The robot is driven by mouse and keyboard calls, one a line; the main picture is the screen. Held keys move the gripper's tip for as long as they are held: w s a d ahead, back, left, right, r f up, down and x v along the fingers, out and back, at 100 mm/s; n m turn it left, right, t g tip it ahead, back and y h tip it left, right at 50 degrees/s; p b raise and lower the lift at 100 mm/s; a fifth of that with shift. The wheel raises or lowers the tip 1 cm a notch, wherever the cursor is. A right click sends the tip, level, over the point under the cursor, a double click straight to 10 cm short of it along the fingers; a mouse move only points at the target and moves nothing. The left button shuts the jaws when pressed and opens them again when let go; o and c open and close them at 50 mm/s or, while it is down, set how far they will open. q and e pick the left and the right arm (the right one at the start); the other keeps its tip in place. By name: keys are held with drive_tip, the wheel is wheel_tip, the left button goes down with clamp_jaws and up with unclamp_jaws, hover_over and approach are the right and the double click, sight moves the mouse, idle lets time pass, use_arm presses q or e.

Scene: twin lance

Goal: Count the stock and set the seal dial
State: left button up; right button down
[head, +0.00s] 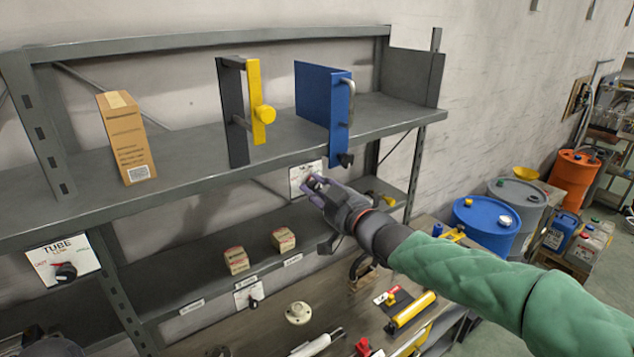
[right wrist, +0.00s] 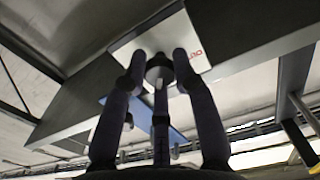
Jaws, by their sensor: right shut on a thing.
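My right gripper (head: 314,187) reaches in from the right to a white dial plate (head: 298,172) under the front edge of the upper shelf. Its fingers are shut on the plate's dark knob (right wrist: 158,70), seen between the fingers in the right wrist view. The knob's pointer setting is hidden. Two small cartons, one (head: 236,260) and another (head: 283,239), stand apart on the lower shelf. A white TUBE plate (head: 62,258) with a black knob is at the left. Another small dial plate (head: 248,293) hangs below the lower shelf.
The upper shelf (head: 200,150) holds a tall brown carton (head: 126,138), a black-and-yellow frame (head: 256,105) and a blue panel with a handle (head: 325,105). Below, a bench holds a yellow-handled tool (head: 411,309) and a white round fitting (head: 298,313). Drums (head: 486,222) stand at right.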

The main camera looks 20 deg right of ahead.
drive_tip(key=shift+m+p, duration=0.85)
drive_tip(key=shift+m, duration=1.35)
drive_tip(key=c, duration=1)
unclamp_jaws()
drive_tip(key=shift+w, duration=0.1)
drive_tip(key=shift+v, duration=6.05)
